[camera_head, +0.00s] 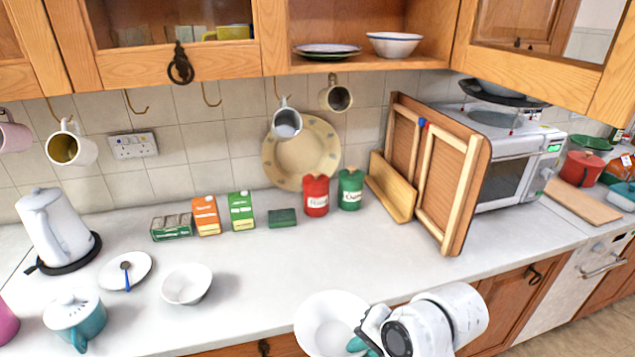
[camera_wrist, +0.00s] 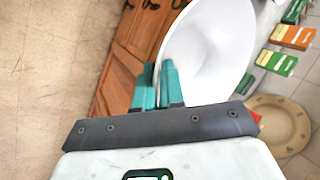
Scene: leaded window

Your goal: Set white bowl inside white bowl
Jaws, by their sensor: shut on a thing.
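A white bowl (camera_head: 328,318) is at the counter's front edge in the head view. My gripper (camera_head: 362,343) is at its right side, shut on its rim. In the wrist view my teal fingertips (camera_wrist: 158,84) pinch the near edge of this bowl (camera_wrist: 222,48), which looks tilted from there. Another white bowl (camera_head: 186,284) stands upright and empty on the counter, to the left of the held bowl and apart from it. Whether the held bowl touches the counter I cannot tell.
A saucer with a blue spoon (camera_head: 126,271), a teal lidded pot (camera_head: 76,318) and a white kettle (camera_head: 56,230) stand left of the empty bowl. Boxes (camera_head: 206,215) and red and green canisters (camera_head: 316,195) stand behind. The counter (camera_head: 255,275) between the two bowls is clear.

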